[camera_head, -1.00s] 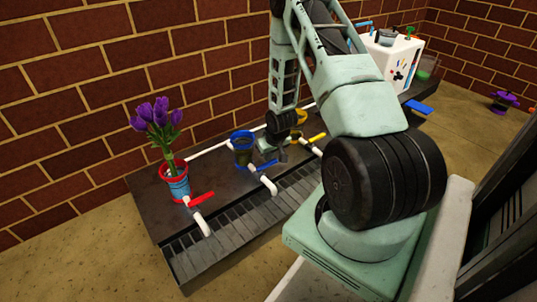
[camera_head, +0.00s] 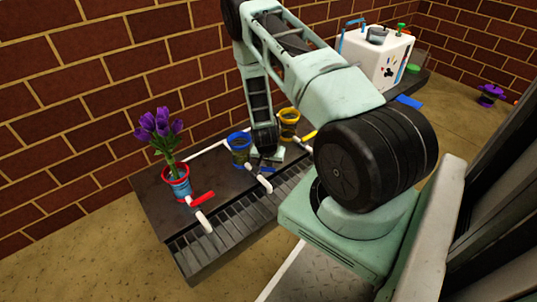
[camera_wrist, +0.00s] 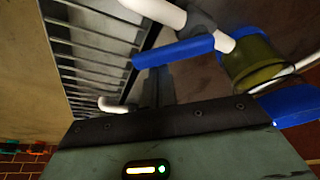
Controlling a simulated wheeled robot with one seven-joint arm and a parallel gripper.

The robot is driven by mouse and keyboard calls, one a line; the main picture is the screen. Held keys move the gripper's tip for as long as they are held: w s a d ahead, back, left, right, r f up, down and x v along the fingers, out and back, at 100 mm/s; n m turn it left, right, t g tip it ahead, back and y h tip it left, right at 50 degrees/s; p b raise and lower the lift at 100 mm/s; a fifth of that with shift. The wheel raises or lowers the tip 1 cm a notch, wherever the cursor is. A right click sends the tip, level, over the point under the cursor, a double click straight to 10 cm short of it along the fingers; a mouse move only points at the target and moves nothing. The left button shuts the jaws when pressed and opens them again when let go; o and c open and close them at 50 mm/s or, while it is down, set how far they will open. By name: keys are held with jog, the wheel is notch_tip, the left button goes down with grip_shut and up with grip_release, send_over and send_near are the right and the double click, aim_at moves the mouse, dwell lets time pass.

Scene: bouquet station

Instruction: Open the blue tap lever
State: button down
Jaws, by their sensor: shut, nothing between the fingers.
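The blue tap lever (camera_wrist: 173,50) sticks out sideways from a white tap pipe (camera_wrist: 155,10) in the wrist view. In the head view, only a small bit of blue shows by the middle tap (camera_head: 258,177), close to my gripper (camera_head: 266,158). The blue pot (camera_head: 239,150) stands behind that tap and shows with an olive band in the wrist view (camera_wrist: 252,60). My gripper is shut and empty, its dark fingers (camera_wrist: 157,88) close to the lever's side. I cannot tell whether they touch it.
A red pot (camera_head: 177,186) with purple tulips (camera_head: 157,128) and a red lever (camera_head: 203,198) are on the left. A yellow pot (camera_head: 289,122) and yellow lever (camera_head: 309,135) are on the right. A slatted drain (camera_head: 235,212) runs along the front. A white box (camera_head: 374,55) stands at the back.

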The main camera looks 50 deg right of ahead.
aim_at(267, 169)
jog(key=m+p, duration=0.1)
jog(key=m, duration=0.1)
jog(key=s+a+m+g+p, duration=0.1)
jog(key=shift+a+r+m+p, duration=0.15)
jog(key=shift+a+m+p, duration=0.15)
jog(key=shift+m+p, duration=0.1)
jog(key=m+p, duration=0.1)
jog(key=a+m+g, duration=0.1)
jog(key=shift+s+a+m+p, duration=0.1)
jog(key=shift+s+m+p, duration=0.05)
jog(key=shift+m+p, duration=0.25)
jog(key=shift+a+p, duration=0.25)
jog(key=shift+p, duration=0.05)
jog(key=shift+a+f, duration=0.15)
jog(key=shift+f, duration=0.05)
jog(key=shift+s+d, duration=0.15)
jog(key=shift+d, duration=0.3)
jog(key=d, duration=0.2)
jog(key=shift+s+d, duration=0.3)
jog(key=shift+d, duration=0.05)
jog(key=p+v, duration=0.4)
jog(key=v, duration=0.6)
jog(key=shift+p, duration=0.35)
